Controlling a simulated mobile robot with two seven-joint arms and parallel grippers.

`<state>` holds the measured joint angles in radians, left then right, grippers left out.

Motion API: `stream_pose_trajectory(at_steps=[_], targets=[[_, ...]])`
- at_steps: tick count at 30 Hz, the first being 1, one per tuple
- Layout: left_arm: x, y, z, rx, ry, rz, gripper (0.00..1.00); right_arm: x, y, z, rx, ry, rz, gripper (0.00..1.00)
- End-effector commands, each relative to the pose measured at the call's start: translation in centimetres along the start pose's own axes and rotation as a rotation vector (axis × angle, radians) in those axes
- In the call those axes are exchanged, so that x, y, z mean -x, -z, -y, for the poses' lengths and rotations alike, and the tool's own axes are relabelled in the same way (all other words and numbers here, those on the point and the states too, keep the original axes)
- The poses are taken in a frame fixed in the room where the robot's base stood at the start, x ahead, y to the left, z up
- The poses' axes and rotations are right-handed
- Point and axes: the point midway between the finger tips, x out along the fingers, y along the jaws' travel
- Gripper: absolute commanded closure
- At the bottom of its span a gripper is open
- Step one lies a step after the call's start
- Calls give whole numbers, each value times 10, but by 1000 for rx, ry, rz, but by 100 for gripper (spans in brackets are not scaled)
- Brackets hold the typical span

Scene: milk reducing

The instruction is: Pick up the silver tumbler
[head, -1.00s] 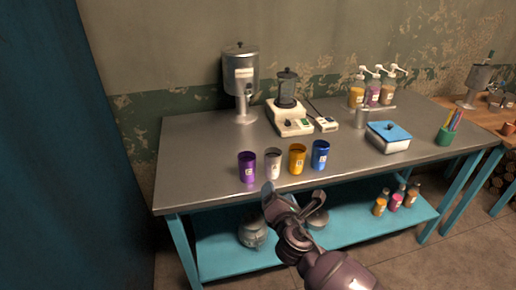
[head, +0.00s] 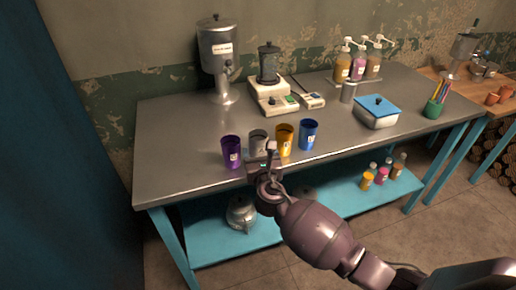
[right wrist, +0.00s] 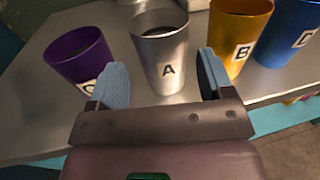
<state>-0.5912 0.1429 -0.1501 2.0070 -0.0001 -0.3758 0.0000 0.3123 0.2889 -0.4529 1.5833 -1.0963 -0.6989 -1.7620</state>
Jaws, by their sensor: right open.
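The silver tumbler (head: 258,139) stands upright on the metal table, between the purple and gold tumblers. In the right wrist view the silver tumbler (right wrist: 160,50) has an "A" label facing me. My right gripper (head: 263,150) is in front of the tumbler and hides its lower part in the head view. In the right wrist view my right gripper (right wrist: 160,82) is open. Its two pads stand to the left and right of the tumbler's lower part as seen there, with nothing gripped. My left gripper is not in view.
The purple tumbler (head: 231,152) is close on the left. The gold tumbler (head: 284,140) and blue tumbler (head: 308,134) are close on the right. A dispenser (head: 217,60), a blender (head: 270,85) and a blue-lidded box (head: 376,112) stand farther back on the table (head: 170,135).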

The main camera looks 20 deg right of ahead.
Motion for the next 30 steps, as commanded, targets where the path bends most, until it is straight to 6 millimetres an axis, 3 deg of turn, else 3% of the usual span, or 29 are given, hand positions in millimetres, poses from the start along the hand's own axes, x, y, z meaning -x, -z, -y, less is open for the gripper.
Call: stream_pose_trajectory(at_steps=[5,15,24,30], targets=[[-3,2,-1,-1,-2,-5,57,-11,0,1,-2,0,0,26],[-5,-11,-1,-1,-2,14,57,-52,2,3,-1,-1,-1,26],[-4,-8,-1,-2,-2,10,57,-55,0,3,-2,-1,0,26],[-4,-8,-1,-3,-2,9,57,-55,0,3,-2,-1,0,57]])
